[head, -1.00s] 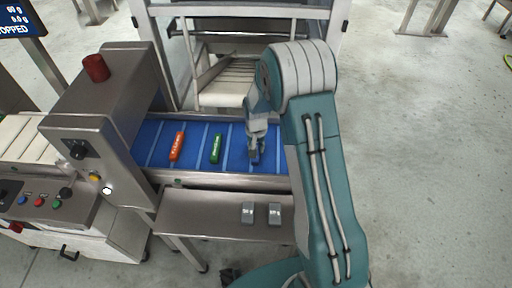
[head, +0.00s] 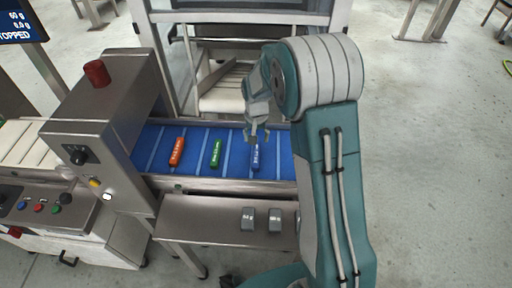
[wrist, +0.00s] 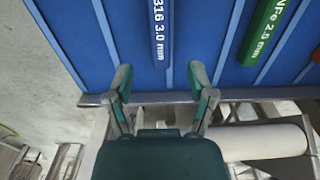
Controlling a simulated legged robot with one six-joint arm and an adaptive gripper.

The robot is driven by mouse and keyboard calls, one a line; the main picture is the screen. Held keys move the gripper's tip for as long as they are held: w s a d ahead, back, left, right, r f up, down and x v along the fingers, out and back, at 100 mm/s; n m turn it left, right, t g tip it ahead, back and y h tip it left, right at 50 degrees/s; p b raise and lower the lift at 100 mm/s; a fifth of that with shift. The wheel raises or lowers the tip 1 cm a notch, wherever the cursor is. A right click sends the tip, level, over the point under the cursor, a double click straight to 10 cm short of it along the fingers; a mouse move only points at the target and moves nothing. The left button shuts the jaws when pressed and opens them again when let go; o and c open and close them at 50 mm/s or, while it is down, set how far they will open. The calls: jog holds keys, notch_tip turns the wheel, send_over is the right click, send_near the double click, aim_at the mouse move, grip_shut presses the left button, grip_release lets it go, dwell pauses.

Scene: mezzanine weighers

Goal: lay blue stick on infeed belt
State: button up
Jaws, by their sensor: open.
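The blue stick (head: 255,155) lies on the blue infeed belt (head: 202,158), to the right of the green stick. It also shows in the wrist view (wrist: 159,30), with white lettering reading "316 3.0 mm". My gripper (head: 258,137) is open and empty. It is just beyond the far end of the blue stick, apart from it. In the wrist view my gripper's fingertips (wrist: 161,72) are spread wide, with the end of the stick lying between and beyond them. The belt (wrist: 205,20) fills the upper part of that view.
A green stick (head: 215,153) and an orange stick (head: 177,152) lie on the same belt to the left. Two grey blocks (head: 261,219) sit on the steel shelf (head: 200,222) in front. The detector housing (head: 108,120) stands at the left. The display reads "STOPPED".

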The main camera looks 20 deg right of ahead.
jog(key=s+r+n+t, duration=0.1)
jog(key=s+r, duration=0.5)
jog(key=r, duration=0.4)
jog(key=s+r+n+t, duration=0.1)
jog(key=s+r+t, duration=0.1)
jog(key=s+r, duration=0.55)
jog(key=s+r+t, duration=0.1)
jog(key=s+r, duration=0.1)
jog(key=s, duration=0.5)
jog(key=s+r+n+t, duration=0.1)
jog(key=s+r, duration=0.2)
jog(key=s, duration=0.4)
jog(key=shift+r+n+t, duration=0.3)
jog(key=shift+r, duration=0.05)
jog(key=shift+s+a, duration=0.1)
jog(key=shift+s, duration=0.05)
